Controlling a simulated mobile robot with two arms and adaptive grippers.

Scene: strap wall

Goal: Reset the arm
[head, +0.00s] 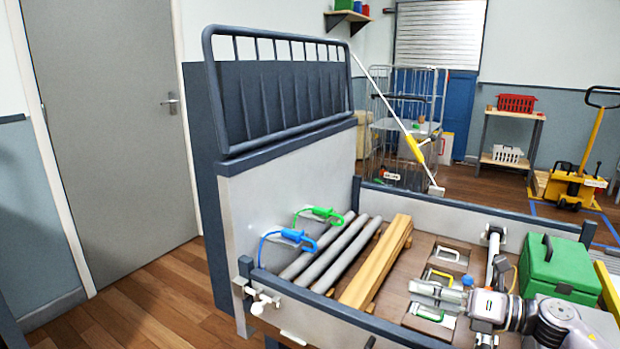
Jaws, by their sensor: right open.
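My right gripper (420,299) is open and points left over the floor of the cargo bed (398,262). Its arm comes in from the lower right. I see nothing between its fingers. A metal loop fitting (442,279) on the bed floor shows just behind it, and another fitting is partly hidden below it. A green strap hook (322,213) and a blue strap hook (301,240) are at the bed's front wall (262,205), well left of the gripper. My left gripper is not in view.
Grey pipes (340,253) and wooden beams (376,262) lie in the bed, left of the gripper. A green box (556,266) stands close to my right arm. Low side rails edge the bed. A wire cage (402,125) and a yellow pallet truck (577,183) stand behind.

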